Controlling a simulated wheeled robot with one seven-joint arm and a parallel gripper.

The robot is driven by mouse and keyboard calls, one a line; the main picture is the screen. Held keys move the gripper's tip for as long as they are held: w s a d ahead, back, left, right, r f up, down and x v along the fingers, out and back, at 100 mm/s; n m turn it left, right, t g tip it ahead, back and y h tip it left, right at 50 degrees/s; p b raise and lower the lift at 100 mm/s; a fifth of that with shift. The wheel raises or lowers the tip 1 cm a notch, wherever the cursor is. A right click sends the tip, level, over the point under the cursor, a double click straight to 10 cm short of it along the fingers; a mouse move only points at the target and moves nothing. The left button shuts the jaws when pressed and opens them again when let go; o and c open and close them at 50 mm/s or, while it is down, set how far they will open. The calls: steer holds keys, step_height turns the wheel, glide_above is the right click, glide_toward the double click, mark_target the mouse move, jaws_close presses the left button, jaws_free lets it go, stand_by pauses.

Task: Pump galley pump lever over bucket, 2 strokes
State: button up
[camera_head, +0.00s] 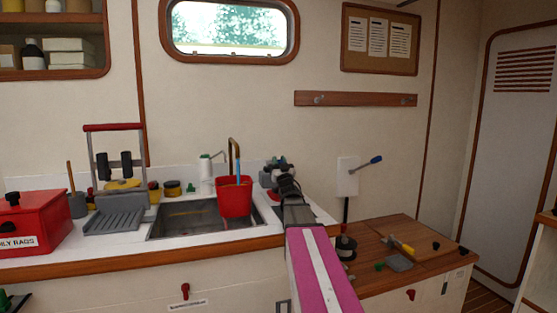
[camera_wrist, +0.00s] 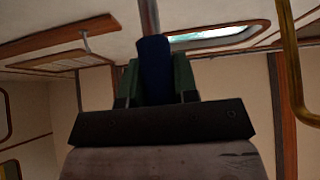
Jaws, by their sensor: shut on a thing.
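My gripper (camera_head: 272,168) is just right of the red bucket (camera_head: 233,200), above the back right of the sink. In the wrist view its fingers (camera_wrist: 155,85) are shut on a blue lever grip (camera_wrist: 154,62) at the end of a metal rod (camera_wrist: 148,15). The head view hides this grip behind my gripper, so its join to the pump cannot be seen. The bucket stands upright at the sink under a brass spout (camera_head: 232,143). A thin blue strip (camera_head: 238,168), like water, runs from the spout into the bucket. The bucket's inside is hidden.
A white bottle-like body with a thin grey arm (camera_head: 207,175) stands left of the bucket. A white wall box (camera_head: 347,177) at right carries another blue-tipped lever (camera_head: 371,161).

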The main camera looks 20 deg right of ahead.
steer(key=o, duration=0.9)
steer(key=shift+s, duration=0.1)
steer(key=shift+s+f, duration=0.4)
steer(key=shift+s, duration=0.05)
steer(key=s, duration=1.2)
steer(key=shift+w, duration=0.1)
